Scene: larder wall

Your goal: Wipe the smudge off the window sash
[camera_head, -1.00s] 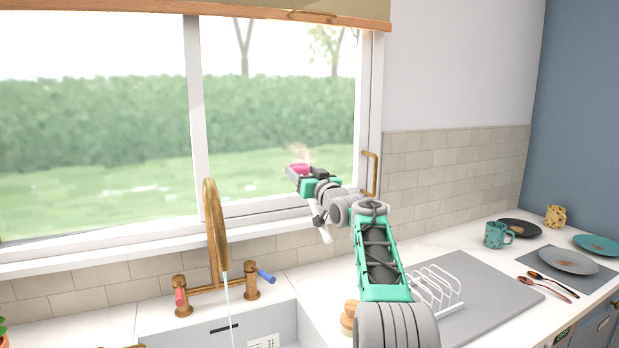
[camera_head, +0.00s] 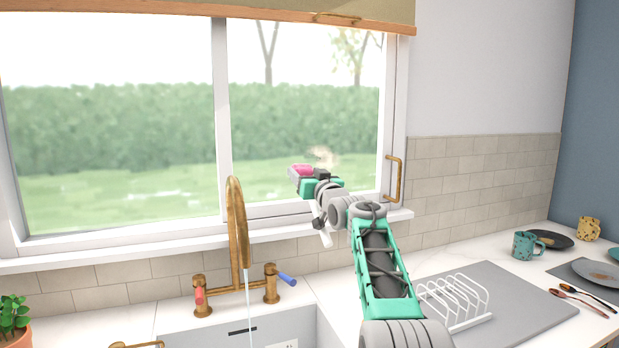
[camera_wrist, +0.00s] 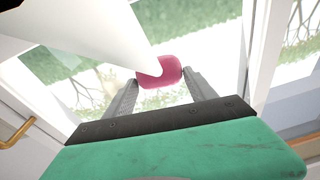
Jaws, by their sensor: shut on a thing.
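The window sash (camera_head: 222,130) is white-framed, with glass looking out on a hedge and lawn. A pale brownish smudge (camera_head: 324,158) shows on the right pane, just above and to the right of my gripper. My gripper (camera_head: 303,178) is raised in front of that pane, shut on a pink sponge (camera_head: 301,170). In the wrist view the pink sponge (camera_wrist: 161,73) sits between the two fingertips (camera_wrist: 160,85), partly covered by a white shape across the upper left. I cannot tell whether the sponge touches the glass.
A brass tap (camera_head: 238,225) runs water into the sink (camera_head: 270,330), left of my arm. A brass handle (camera_head: 394,178) is at the sash's right edge. A white rack (camera_head: 455,300) stands on a grey board at right. A teal mug (camera_head: 524,245) stands farther right.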

